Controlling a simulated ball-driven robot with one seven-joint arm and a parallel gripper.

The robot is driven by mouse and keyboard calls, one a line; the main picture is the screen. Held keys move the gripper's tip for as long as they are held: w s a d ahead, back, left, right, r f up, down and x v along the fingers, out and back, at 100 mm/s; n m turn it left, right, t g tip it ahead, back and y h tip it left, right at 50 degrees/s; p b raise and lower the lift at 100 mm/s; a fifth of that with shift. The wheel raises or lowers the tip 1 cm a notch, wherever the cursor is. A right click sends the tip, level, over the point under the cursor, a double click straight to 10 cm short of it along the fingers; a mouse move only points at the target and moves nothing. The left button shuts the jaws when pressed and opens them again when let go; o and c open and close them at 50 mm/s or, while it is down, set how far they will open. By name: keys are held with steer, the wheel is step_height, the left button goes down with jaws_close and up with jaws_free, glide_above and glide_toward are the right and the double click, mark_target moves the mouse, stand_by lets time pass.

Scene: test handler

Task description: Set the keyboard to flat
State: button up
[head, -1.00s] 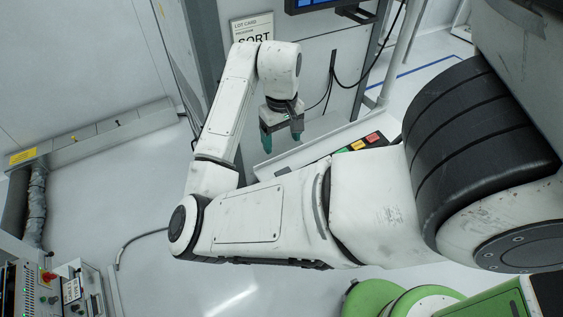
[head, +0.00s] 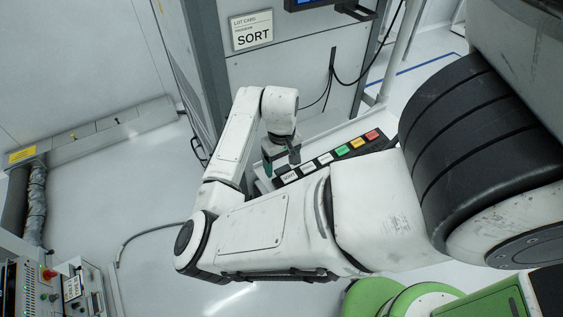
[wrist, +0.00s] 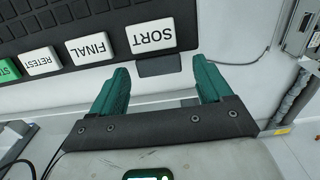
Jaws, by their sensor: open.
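The keyboard (head: 328,158) is a black panel on a pale ledge by the machine wall, with a row of white, green, yellow and red keys. In the wrist view the keyboard (wrist: 94,25) shows upside down at the upper left, with keys reading SORT, FINAL and RETEST. A dark tab (wrist: 158,66) sticks out from its edge beside the SORT key. My gripper (head: 282,163) is open and empty at the SORT end of the keyboard. In the wrist view its teal fingers (wrist: 163,75) stand on either side of the tab. I cannot tell contact or the keyboard's exact tilt.
A lot card reading SORT (head: 251,31) hangs on the machine wall above. Black cables (head: 333,75) hang on that wall to the right. A control box (head: 52,288) stands at the lower left. The pale floor left of my arm is mostly clear.

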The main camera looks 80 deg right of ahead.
mark_target(279, 168)
jaws_close()
steer(key=shift+w+d+f, duration=0.2)
steer(key=shift+f, duration=0.6)
steer(key=shift+w+d+f, duration=0.15)
steer(key=shift+f, duration=0.6)
jaws_free()
steer(key=shift+d, duration=0.1)
step_height(279, 168, up, 11)
steer(key=shift+f, duration=0.15)
